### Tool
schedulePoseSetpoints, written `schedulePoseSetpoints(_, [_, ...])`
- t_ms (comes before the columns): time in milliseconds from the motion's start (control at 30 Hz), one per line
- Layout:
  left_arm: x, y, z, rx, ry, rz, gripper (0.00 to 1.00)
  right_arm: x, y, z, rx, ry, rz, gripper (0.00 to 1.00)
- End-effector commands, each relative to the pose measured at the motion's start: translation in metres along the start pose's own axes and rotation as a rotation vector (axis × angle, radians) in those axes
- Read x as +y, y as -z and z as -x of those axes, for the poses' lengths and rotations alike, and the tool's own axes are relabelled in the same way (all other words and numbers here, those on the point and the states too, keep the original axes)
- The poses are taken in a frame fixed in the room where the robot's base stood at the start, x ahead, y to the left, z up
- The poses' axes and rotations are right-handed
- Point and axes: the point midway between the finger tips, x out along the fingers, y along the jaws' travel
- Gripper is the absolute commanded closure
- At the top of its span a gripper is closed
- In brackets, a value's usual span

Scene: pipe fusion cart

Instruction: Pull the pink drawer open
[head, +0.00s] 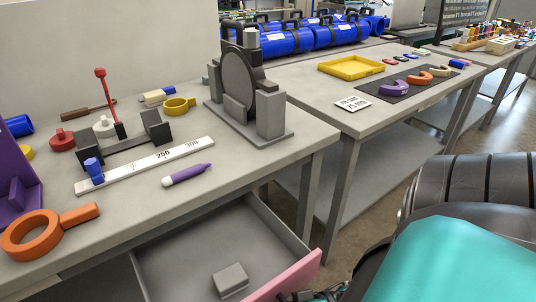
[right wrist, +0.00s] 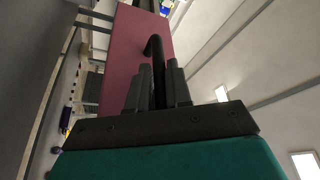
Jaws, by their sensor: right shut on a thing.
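The pink drawer's front (head: 292,276) is at the bottom of the head view. The drawer stands out from under the workbench, with its grey inside (head: 185,255) showing. In the right wrist view the pink front (right wrist: 125,60) fills the upper middle, with a dark handle (right wrist: 154,48) on it. My right gripper (right wrist: 160,78) is shut on the handle, its two dark fingers on either side of it. In the head view the handle is mostly hidden at the bottom edge, beside my teal right arm. My left gripper is not in view.
A grey block (head: 230,281) lies in the drawer. The workbench (head: 130,225) above carries a white ruler (head: 145,166), a purple marker (head: 187,174), an orange ring clamp (head: 32,235) and a grey machine (head: 243,92). A second table (head: 375,118) stands to the right.

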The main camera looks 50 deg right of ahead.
Motion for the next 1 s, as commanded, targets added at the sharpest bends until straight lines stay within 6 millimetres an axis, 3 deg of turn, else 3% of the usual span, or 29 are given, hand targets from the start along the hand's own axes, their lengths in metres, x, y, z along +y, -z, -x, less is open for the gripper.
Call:
schedulePoseSetpoints(100, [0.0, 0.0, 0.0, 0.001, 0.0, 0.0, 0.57, 0.001, 0.001, 0.001, 0.001, -0.003, 0.0, 1.0])
schedulePoseSetpoints(133, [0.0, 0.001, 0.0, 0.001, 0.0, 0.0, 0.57, 0.001, 0.001, 0.001, 0.001, -0.003, 0.0, 0.78])
schedulePoseSetpoints(167, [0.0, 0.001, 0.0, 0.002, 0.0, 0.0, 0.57, 0.001, 0.001, 0.001, 0.001, -0.003, 0.0, 0.75])
schedulePoseSetpoints(533, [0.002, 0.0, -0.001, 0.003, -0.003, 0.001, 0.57, 0.001, 0.0, 0.01, -0.001, -0.003, -0.001, 0.75])
schedulePoseSetpoints(1000, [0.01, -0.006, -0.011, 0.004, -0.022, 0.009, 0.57, 0.003, -0.001, 0.105, -0.002, -0.007, -0.001, 0.75])
